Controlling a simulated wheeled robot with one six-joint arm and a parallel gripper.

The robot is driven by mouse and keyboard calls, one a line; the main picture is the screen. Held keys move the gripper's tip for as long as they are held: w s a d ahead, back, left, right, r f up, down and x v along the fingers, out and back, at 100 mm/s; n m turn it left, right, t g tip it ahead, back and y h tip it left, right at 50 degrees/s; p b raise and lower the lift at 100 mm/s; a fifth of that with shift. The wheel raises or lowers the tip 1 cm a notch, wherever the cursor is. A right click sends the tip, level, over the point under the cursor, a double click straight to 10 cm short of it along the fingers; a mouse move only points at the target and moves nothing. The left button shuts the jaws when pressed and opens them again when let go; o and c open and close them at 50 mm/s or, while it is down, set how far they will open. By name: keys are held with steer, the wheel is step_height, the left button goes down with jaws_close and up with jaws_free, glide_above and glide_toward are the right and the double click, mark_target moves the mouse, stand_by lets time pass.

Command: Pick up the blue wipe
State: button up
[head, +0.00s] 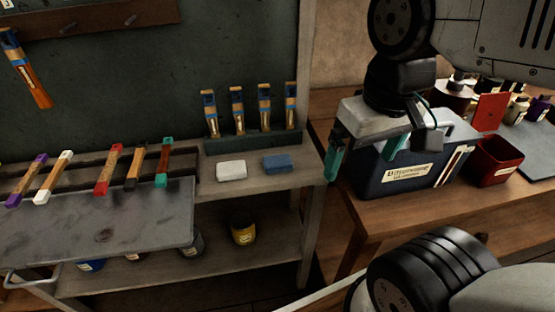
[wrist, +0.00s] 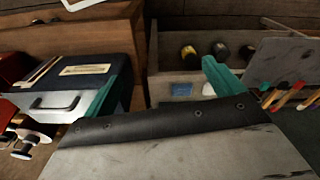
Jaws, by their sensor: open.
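The blue wipe (head: 277,163) is a small folded blue block lying on the upper shelf of the grey rack, just right of a white wipe (head: 231,170). In the wrist view the blue wipe (wrist: 181,89) shows between my two fingers, some way beyond them. My gripper (head: 361,163) has teal fingers, spread apart with nothing between them. In the head view it is to the right of the blue wipe, in front of a dark blue box, apart from both wipes.
A holder with several upright brushes (head: 251,141) stands behind the wipes. A grey board (head: 100,225) and coloured-handled tools are at left. The rack's post (head: 312,150) rises between wipe and gripper. The dark blue box (head: 420,165) and red bin (head: 494,160) stand on the wooden bench.

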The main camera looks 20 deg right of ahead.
steer(key=shift+o, duration=0.5)
steer(key=m+g, duration=0.2)
glide_above(278, 160)
steer(key=f, duration=1.3)
steer(key=shift+s+a+f, duration=0.25)
steer(key=shift+s+f, duration=0.15)
steer(key=shift+w+f+t, duration=0.1)
steer(key=shift+t, duration=0.2)
steer(key=f, duration=0.7)
steer(key=shift+w+d+f, duration=0.15)
steer(key=shift+w+f, duration=0.05)
steer(key=shift+w, duration=0.05)
steer(key=c, duration=1.1)
